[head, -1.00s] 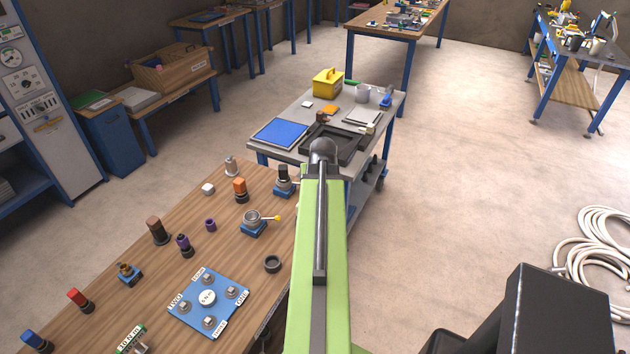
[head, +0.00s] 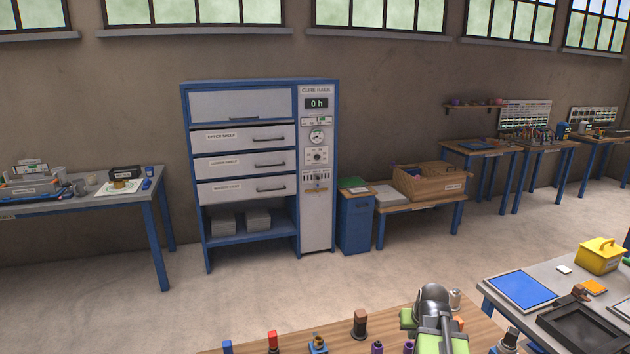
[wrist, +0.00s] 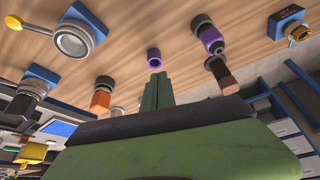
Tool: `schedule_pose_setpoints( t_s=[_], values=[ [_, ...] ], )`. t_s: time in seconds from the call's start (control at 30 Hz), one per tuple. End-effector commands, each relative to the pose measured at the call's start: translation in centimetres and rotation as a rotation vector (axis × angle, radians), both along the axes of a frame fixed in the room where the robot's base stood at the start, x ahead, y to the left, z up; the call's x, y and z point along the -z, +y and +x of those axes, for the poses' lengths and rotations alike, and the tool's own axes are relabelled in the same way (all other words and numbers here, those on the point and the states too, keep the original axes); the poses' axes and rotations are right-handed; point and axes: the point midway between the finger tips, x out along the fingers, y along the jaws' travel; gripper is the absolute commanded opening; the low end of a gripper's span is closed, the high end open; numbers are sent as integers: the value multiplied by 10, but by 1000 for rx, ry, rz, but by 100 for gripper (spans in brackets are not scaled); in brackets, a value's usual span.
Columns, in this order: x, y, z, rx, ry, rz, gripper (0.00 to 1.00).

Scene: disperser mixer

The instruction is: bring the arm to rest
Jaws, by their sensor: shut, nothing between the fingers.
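My gripper (wrist: 157,90) shows in the wrist view as two green fingers pressed together with nothing between them. A purple ring (wrist: 153,58) lies on the wooden bench (wrist: 180,18) just past the fingertips in that picture; I cannot tell how far apart they are. In the head view part of my green and grey arm (head: 433,312) rises at the bottom edge, in front of the bench (head: 335,325). The gripper itself does not show clearly there.
Near the fingers stand a purple-and-black piece (wrist: 210,40), a brown-topped piece (wrist: 222,72) and an orange-topped piece (wrist: 100,101). A cure rack (head: 318,160) stands at the wall. Open floor (head: 250,290) lies between rack and bench.

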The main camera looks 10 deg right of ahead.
Motion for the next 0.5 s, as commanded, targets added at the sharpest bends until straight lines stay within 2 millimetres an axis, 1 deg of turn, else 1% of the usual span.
schedule_pose_setpoints(
  t_s=[0.03, 0.07, 0.1, 0.13, 0.17, 0.2, 0.27, 0.3, 0.37, 0.4, 0.43, 0.47, 0.5],
  values=[
    [2, 45, 15, -71, 17, 6, 0],
    [3, 70, 21, -108, 29, 10, 0],
    [5, 102, 27, -156, 48, 16, 0],
    [6, 127, 30, -192, 62, 19, 0],
    [7, 151, 32, -228, 79, 23, 0],
    [9, 183, 32, -272, 101, 27, 0],
    [12, 227, 27, -332, 141, 33, 0],
    [13, 253, 22, -366, 168, 36, 0],
    [16, 284, 11, -403, 213, 38, 0],
    [17, 299, 3, -419, 245, 41, 0],
    [18, 307, -5, -421, 274, 43, 0],
    [19, 309, -15, -410, 308, 48, 0],
    [20, 303, -27, -381, 351, 55, 0]
  ],
)
